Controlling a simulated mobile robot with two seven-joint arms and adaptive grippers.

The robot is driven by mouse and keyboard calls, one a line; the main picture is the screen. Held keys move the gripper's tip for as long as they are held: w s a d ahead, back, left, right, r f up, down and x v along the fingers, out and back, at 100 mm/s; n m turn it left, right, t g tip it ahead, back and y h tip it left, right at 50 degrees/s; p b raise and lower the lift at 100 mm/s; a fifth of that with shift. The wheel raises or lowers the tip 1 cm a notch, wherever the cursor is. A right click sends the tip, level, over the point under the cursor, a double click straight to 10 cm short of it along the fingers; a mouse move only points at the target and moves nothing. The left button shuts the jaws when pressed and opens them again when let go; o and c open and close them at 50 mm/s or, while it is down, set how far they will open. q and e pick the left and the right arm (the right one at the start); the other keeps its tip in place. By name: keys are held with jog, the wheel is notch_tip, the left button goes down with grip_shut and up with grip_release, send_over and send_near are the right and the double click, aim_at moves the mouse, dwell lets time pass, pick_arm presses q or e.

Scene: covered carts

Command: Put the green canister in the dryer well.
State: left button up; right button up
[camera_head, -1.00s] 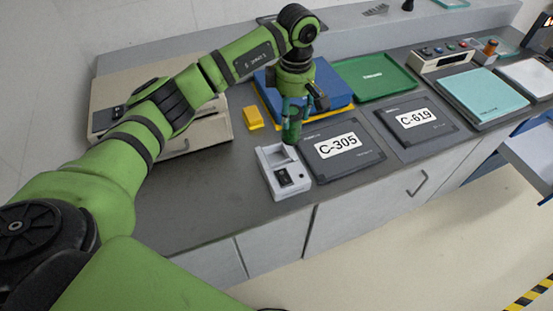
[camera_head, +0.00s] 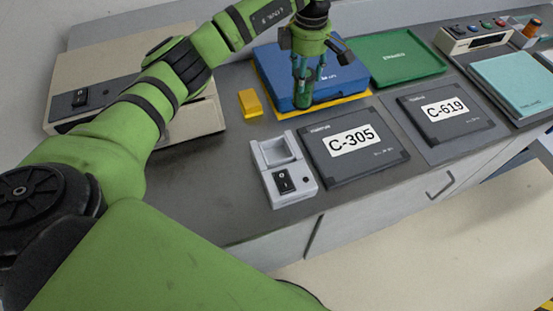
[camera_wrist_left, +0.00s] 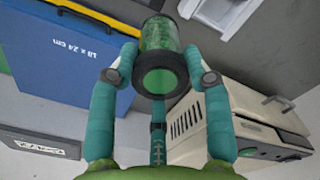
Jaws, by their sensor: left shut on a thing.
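The green canister (camera_wrist_left: 158,50), with a dark rim and bright green end, is held between the fingers of my left gripper (camera_wrist_left: 155,78) in the left wrist view. In the head view my left gripper (camera_head: 306,80) points down in front of the blue case, shut on the canister (camera_head: 302,94), which is partly hidden by the fingers. A small white device with an open recess (camera_head: 280,152) and a black switch, apparently the dryer, stands on the counter, nearer and to the left of the gripper. The recess looks empty. My right gripper is out of view.
A blue case (camera_head: 275,72) lies behind the gripper on a yellow base. A yellow block (camera_head: 250,102) and a beige machine (camera_head: 120,75) are to the left. Dark plates C-305 (camera_head: 335,165) and C-619 (camera_head: 450,130) lie right of the white device. A green tray (camera_head: 385,75) lies behind.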

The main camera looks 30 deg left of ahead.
pick_arm(q)
jog(key=shift+s+f, duration=0.15)
jog(key=shift+f, duration=0.3)
jog(key=s+a+f+p, duration=0.1)
jog(key=s+f+p, duration=0.7)
jog(key=s+f, duration=0.2)
jog(key=shift+s+a+f, duration=0.3)
jog(key=shift+s+f, duration=0.05)
jog(key=shift+s, duration=0.05)
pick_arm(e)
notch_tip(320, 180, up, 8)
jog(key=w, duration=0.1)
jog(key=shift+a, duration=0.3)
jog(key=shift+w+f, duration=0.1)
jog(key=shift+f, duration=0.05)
pick_arm(q)
jog(key=shift+f, duration=0.2)
jog(key=o, duration=1.4)
jog(key=shift+r, duration=0.1)
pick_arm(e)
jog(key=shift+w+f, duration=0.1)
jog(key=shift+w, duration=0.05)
